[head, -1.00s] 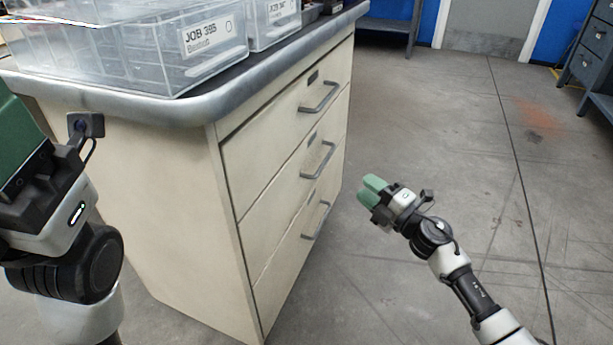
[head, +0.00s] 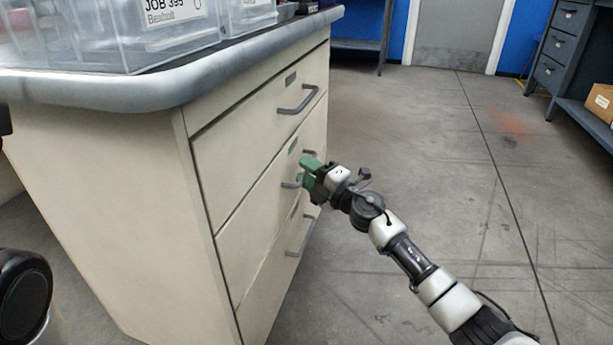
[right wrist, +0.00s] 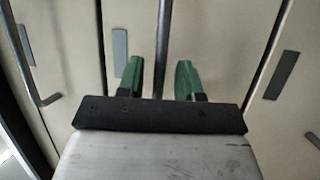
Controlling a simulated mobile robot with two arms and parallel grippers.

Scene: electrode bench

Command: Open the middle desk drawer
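The cream desk's middle drawer (head: 262,200) is shut, flush with its neighbours. Its grey bar handle (head: 288,184) is partly hidden behind my right gripper (head: 309,170). In the right wrist view the handle (right wrist: 165,40) runs between the two green fingers of my right gripper (right wrist: 160,80). The fingers are apart, one on each side of the bar, with a visible gap to it. Whether the tips reach past the bar is hard to tell. My left gripper is out of view; only part of my left arm shows at the left edge.
The top drawer's handle (head: 298,100) and the bottom drawer's handle (head: 301,236) stick out above and below. Clear plastic bins (head: 165,35) stand on the grey desktop (head: 150,85). Open concrete floor (head: 430,150) lies to the right, with a dark workbench (head: 560,60) farther back.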

